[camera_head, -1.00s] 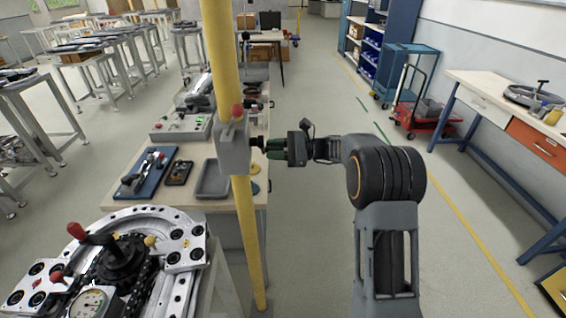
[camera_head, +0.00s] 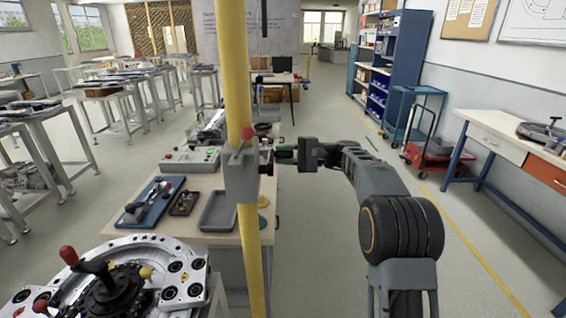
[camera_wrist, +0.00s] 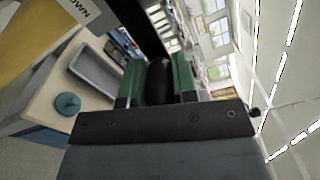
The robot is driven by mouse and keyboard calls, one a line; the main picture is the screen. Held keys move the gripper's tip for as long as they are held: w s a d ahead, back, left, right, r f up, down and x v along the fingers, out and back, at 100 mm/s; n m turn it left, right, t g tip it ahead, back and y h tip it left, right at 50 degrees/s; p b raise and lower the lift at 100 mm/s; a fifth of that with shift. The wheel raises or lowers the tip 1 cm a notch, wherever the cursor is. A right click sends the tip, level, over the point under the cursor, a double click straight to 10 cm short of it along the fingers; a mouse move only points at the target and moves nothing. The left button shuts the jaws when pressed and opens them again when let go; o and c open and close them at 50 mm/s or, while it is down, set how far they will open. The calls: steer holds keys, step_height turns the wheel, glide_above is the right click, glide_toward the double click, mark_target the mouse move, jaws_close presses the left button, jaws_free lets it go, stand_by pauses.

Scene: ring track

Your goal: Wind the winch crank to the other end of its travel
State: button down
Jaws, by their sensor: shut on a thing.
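The winch is a grey box (camera_head: 241,183) on a yellow post (camera_head: 235,75), with a red knob (camera_head: 247,133) at its top. My gripper (camera_head: 285,157) reaches in from the right, level with the upper part of the box. Its green fingers are shut on the crank's black grip (camera_wrist: 160,82), which shows between them in the wrist view. The crank arm is mostly hidden in the head view. In the wrist view the post (camera_wrist: 38,45) is at the upper left, beside a partly cut-off label (camera_wrist: 72,14) ending in "OWN".
A workbench (camera_head: 205,235) with a blue tray (camera_head: 150,202), a grey tray (camera_head: 218,211) and a control box (camera_head: 192,160) stands behind the post. A ring fixture (camera_head: 110,285) with levers is at the lower left. Floor to the right is open.

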steer(key=shift+r, duration=0.7)
steer(key=c, duration=1.1)
jaws_free()
steer(key=shift+o, duration=1)
steer(key=s+d, duration=0.1)
steer(key=d, duration=1.2)
steer(key=shift+d, duration=0.4)
